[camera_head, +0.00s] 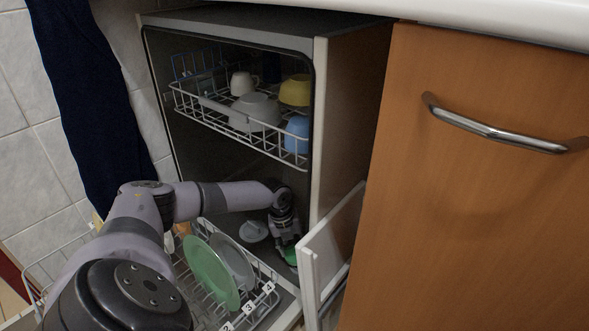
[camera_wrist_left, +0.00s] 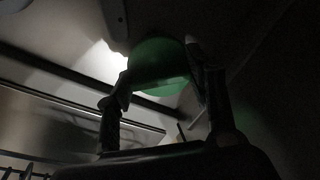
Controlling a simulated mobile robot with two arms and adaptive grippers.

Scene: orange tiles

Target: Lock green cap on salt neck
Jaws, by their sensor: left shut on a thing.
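My left gripper (camera_head: 288,243) reaches down inside the open dishwasher, near the right inner wall. It is shut on the green cap (camera_head: 291,257), whose green edge shows at the fingertips. In the left wrist view the green cap (camera_wrist_left: 158,65) sits between the two fingers (camera_wrist_left: 157,72) in dim light. The salt neck cannot be made out in either view; whether the cap touches it cannot be told. My right gripper is not in view.
A pale knobbed round part (camera_head: 253,231) is left of the gripper. The lower rack (camera_head: 262,301) holds a green plate (camera_head: 210,270) and a grey plate (camera_head: 234,262). Above, the upper rack (camera_head: 215,109) holds cups and bowls.

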